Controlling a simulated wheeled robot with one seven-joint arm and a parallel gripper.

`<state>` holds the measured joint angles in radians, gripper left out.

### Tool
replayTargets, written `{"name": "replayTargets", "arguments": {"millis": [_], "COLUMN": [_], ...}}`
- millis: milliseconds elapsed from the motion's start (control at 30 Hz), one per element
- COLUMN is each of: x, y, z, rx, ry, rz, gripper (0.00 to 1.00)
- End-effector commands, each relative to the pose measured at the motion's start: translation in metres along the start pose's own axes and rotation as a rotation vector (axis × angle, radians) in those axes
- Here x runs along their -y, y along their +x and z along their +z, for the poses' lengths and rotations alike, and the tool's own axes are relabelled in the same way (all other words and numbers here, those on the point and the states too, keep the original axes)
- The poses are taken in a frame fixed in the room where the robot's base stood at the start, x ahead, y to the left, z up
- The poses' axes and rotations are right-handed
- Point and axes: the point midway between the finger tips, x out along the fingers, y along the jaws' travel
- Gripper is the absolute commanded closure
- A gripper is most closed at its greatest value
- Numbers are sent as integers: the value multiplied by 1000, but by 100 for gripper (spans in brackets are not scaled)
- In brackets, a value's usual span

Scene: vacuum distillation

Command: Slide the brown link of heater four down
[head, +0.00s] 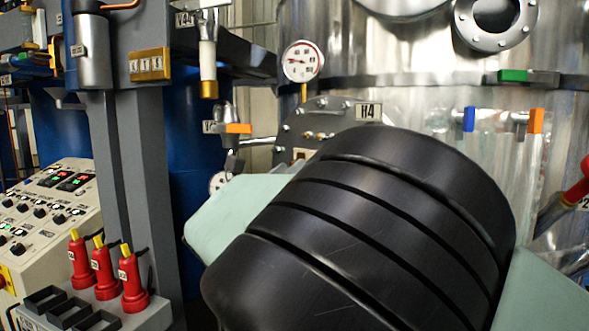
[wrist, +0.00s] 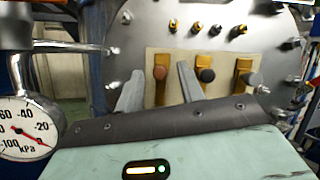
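The heater four panel is a round metal plate with the label H4 (head: 368,112) in the head view. Contact cannot be told. In the head view my arm hides the gripper and links.
Brass terminals (wrist: 202,29) and bolts sit above and around the board. A pressure gauge (wrist: 27,127) is close at left in the wrist view. In the head view, a control console (head: 45,215) and red bottle-like items (head: 103,268) stand at left.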

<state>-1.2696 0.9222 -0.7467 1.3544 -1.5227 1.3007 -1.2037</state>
Motion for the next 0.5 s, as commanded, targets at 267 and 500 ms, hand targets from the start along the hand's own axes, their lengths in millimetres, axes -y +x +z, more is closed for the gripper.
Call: {"name": "replayTargets", "arguments": {"millis": [267, 500], "x": [0, 0], "y": [12, 11], "z": [0, 0], "rx": [0, 0], "ry": [-1, 0], "rz": [1, 1], "gripper": [61, 81]}}
